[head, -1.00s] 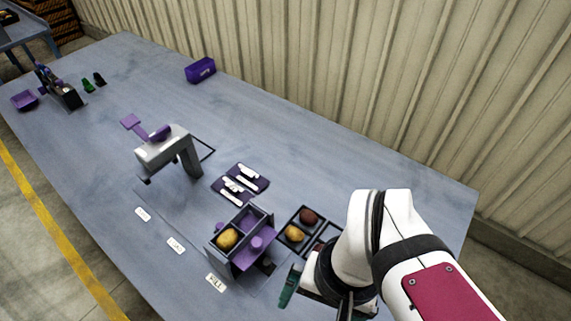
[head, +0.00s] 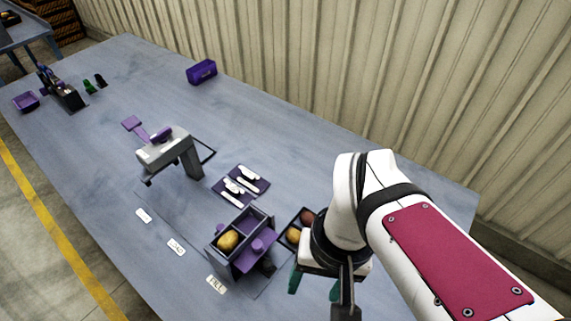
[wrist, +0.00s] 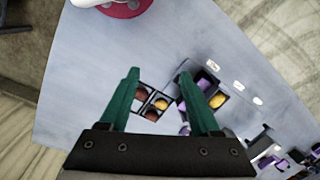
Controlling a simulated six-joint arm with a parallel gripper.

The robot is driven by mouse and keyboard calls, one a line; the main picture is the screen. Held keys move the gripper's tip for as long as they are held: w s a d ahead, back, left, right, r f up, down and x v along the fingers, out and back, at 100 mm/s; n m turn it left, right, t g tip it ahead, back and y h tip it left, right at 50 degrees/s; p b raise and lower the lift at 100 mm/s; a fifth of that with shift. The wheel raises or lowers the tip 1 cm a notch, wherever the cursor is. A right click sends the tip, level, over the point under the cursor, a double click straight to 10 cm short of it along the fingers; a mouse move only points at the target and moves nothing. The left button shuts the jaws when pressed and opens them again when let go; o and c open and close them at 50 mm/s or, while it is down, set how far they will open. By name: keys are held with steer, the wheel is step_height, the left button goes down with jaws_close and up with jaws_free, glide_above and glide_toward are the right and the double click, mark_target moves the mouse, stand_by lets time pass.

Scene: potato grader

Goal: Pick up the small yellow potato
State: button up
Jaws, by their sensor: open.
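A small yellow potato (head: 293,235) lies in a dark divided tray (head: 290,243), beside a reddish-brown potato (head: 307,217). The wrist view shows this yellow potato (wrist: 161,103) with brown potatoes in other compartments. A larger-looking yellow potato (head: 228,240) sits in the dark box of the purple-and-grey grader (head: 241,263); it also shows in the wrist view (wrist: 217,100). My gripper (head: 314,287) is open and empty, its green fingers (wrist: 158,75) apart and above the table. In the wrist view the tray lies between the fingers. In the head view my arm hides part of the tray.
The grader stands close to the tray. Purple mats with white utensil-like items (head: 240,185) lie behind it, and a grey stand with a purple top (head: 170,150) is further left. White labels (head: 176,247) line the front. A purple box (head: 201,71) stands near the corrugated wall.

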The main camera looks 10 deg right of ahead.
steer(key=w+f+n+h, duration=0.1)
steer(key=w+n, duration=0.7)
steer(key=w, duration=0.4)
steer(key=n+h, duration=0.2)
steer(key=n, duration=0.5)
glide_toward(294, 233)
steer(key=shift+m, duration=0.3)
steer(key=f, duration=0.3)
steer(key=d+f, duration=0.1)
steer(key=f, duration=0.5)
steer(key=shift+s+d+f, duration=0.15)
steer(key=shift+d+f, duration=0.05)
steer(key=shift+d, duration=0.05)
steer(key=shift+r, duration=0.1)
jaws_close()
